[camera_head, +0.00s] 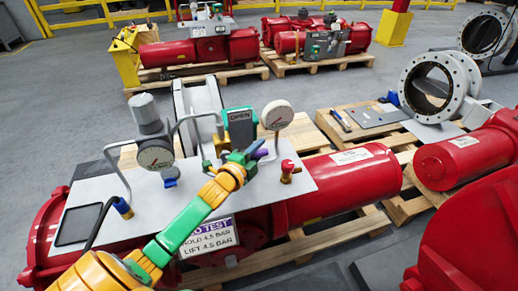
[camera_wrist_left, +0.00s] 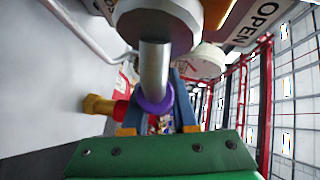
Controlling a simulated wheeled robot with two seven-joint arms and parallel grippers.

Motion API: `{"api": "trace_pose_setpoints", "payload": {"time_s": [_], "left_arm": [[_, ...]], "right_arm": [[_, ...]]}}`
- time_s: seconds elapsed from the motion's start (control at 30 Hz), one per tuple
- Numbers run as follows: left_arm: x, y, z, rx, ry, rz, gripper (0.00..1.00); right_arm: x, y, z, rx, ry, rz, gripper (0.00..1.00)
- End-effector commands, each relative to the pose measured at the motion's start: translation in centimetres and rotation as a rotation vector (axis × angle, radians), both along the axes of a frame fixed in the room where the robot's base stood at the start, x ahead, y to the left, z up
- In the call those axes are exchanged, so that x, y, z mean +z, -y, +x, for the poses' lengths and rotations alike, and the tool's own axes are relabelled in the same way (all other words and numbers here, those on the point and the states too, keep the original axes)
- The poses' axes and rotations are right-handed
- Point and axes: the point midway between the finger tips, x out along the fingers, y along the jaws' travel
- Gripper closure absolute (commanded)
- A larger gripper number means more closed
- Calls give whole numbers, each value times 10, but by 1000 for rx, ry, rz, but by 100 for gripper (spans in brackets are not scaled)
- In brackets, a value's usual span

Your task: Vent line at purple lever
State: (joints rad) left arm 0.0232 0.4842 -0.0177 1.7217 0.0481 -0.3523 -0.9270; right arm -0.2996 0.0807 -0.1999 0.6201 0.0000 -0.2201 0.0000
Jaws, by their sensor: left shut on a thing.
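The purple lever (camera_head: 261,153) is on the grey panel of the red actuator, below the green block marked OPEN (camera_head: 240,127). My left gripper (camera_head: 250,155) reaches it from the front left, its blue fingers at the lever. In the left wrist view the purple part (camera_wrist_left: 154,101) sits at the end of a grey metal stem, between the two blue fingers (camera_wrist_left: 160,112). The gripper is shut on it. The fingers hide part of the lever in the head view. My right gripper is in neither view.
A red valve (camera_head: 289,171) stands close on the right of the lever. A round gauge (camera_head: 277,115) is above it, another gauge (camera_head: 155,155) is to the left. Bent grey pipes (camera_head: 112,167) and a blue-tipped hose (camera_head: 122,207) stand on the left.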

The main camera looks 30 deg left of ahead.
Motion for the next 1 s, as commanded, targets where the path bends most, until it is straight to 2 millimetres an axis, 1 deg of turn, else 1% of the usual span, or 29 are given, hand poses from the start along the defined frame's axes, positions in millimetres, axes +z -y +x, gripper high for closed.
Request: {"api": "trace_pose_setpoints", "payload": {"time_s": [0.27,0.47,0.67,1.0], "left_arm": [[0,0,0,0,4,-4,100],[5,0,1,2,50,-41,100],[17,1,2,1,157,-134,100],[46,-2,-2,1,404,-343,100]], "right_arm": [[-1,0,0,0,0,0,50],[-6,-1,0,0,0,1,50],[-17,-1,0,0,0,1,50],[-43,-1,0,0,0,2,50]]}}
